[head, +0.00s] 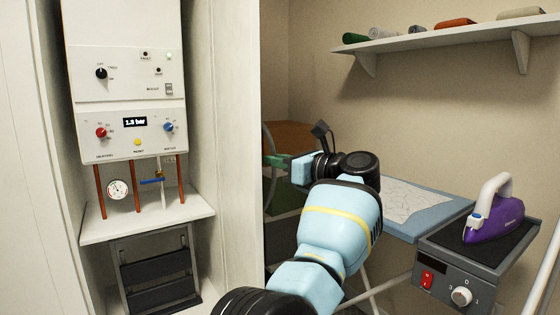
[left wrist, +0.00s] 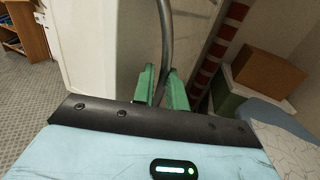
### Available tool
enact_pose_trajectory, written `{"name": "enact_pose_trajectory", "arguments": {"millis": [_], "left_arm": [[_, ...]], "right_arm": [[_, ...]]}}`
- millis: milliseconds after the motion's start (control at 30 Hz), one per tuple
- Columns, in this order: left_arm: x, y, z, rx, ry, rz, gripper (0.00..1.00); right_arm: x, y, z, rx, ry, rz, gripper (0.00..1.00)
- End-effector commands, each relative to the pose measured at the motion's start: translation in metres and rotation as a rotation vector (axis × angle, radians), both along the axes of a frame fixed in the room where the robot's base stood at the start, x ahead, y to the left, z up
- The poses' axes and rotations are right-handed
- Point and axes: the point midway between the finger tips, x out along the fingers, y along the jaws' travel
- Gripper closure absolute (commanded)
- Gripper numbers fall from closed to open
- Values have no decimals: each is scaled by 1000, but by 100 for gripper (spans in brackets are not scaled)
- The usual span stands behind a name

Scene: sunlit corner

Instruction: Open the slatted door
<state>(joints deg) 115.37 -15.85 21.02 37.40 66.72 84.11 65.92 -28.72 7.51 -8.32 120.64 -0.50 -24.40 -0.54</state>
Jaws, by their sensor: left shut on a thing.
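My left gripper (head: 272,161) reaches past the right edge of the boiler cupboard. In the left wrist view its two green fingers (left wrist: 162,88) are closed around a thin grey curved bar (left wrist: 167,35). This bar also shows in the head view (head: 267,136) as a thin arc beside the cupboard's side. What the bar is fixed to cannot be made out. No face with clear slats shows in either view, so I cannot tell which panel is the slatted door. My right gripper is not in view.
A white boiler (head: 125,85) stands in the cupboard at left. A brown box (head: 290,135) sits behind my gripper. An ironing board (head: 425,200) with a purple iron (head: 495,218) stands at right. A shelf (head: 450,37) hangs above. A red-and-white striped strip (left wrist: 213,55) rises beside the bar.

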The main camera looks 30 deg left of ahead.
Motion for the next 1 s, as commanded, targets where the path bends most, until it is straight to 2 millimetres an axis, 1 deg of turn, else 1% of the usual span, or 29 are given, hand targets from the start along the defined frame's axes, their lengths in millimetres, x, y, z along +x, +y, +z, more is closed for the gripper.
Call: {"name": "enact_pose_trajectory", "arguments": {"millis": [33, 467, 500, 667, 1000], "left_arm": [[0, 9, -1, -3, -1, 5, 100], [1, 9, -2, -5, 1, 4, 100], [1, 9, -2, -5, 1, 4, 85], [1, 7, -2, -4, 1, 4, 64], [1, 5, -1, -1, 1, 3, 64]], "right_arm": [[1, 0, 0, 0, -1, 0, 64], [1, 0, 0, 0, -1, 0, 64], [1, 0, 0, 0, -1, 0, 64], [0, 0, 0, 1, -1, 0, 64], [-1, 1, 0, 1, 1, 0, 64]]}}
